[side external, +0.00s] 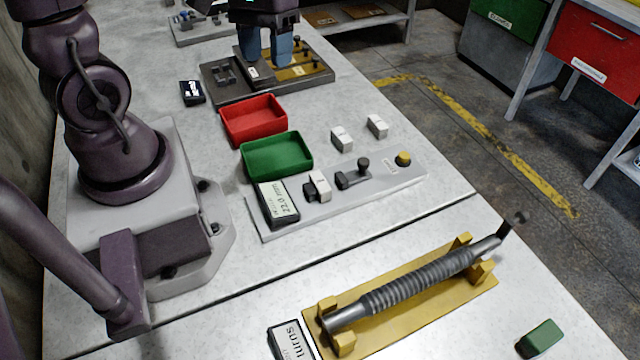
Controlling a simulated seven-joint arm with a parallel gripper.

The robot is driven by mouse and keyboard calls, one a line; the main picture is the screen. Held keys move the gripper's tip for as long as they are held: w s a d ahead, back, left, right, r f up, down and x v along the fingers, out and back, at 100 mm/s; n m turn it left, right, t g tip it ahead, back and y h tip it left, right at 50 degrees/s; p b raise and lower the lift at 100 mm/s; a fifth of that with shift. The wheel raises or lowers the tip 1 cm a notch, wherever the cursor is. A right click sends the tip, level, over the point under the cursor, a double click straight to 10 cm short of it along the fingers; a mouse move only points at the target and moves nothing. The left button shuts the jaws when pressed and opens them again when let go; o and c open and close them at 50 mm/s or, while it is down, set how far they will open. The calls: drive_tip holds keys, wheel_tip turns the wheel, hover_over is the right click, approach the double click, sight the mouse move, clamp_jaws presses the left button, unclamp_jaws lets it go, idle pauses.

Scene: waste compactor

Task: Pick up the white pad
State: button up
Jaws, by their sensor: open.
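Two small white blocks stand on the table right of the trays, a nearer one (342,139) and a farther one (377,126). Another whitish block (320,186) sits at the grey measuring fixture (400,183), beside its dark jaw. I cannot tell which of these is the white pad. My gripper (268,58) is at the top of the side view, with its two blue fingers apart, pointing down over a dark fixture with a brass plate (318,70). It is well away from the white blocks. Whether anything lies between the fingertips is unclear.
A red tray (253,120) and a green tray (277,155) look empty. A grey display (279,203) reads 22.0 mm. A ribbed rod lies on a yellow cradle (410,308) in front. A green block (541,338) lies at front right. Table around the white blocks is clear.

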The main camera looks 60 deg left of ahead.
drive_tip(key=a+f+n+h, duration=0.1)
drive_tip(key=f+n+h, duration=0.2)
drive_tip(key=f, duration=0.2)
drive_tip(key=w+a+f+n+h, duration=0.1)
drive_tip(key=a+f+n+h, duration=0.1)
drive_tip(key=f+n+h, duration=0.2)
drive_tip(key=w+a+f+n+h, duration=0.1)
drive_tip(key=f+n+h, duration=0.2)
drive_tip(key=f, duration=0.5)
drive_tip(key=shift+w+a+f+n, duration=0.1)
drive_tip(key=shift+w+a+n, duration=0.05)
drive_tip(key=shift+a+n, duration=0.25)
drive_tip(key=shift+w+a+r+n+t+h, duration=0.15)
drive_tip(key=shift+w+r+t+h, duration=0.1)
drive_tip(key=shift+w, duration=0.25)
drive_tip(key=shift+w+d+r+n+t+h, duration=0.15)
drive_tip(key=shift+w+t+h, duration=0.1)
drive_tip(key=shift+w, duration=0.2)
drive_tip(key=shift+w+d+r, duration=0.15)
drive_tip(key=shift+r, duration=0.1)
approach(320, 186)
drive_tip(key=shift+w+a+f, duration=0.25)
drive_tip(key=shift+w+f, duration=0.15)
drive_tip(key=shift+f, duration=0.3)
drive_tip(key=shift+x, duration=2.7)
drive_tip(key=shift+s, duration=0.15)
clamp_jaws()
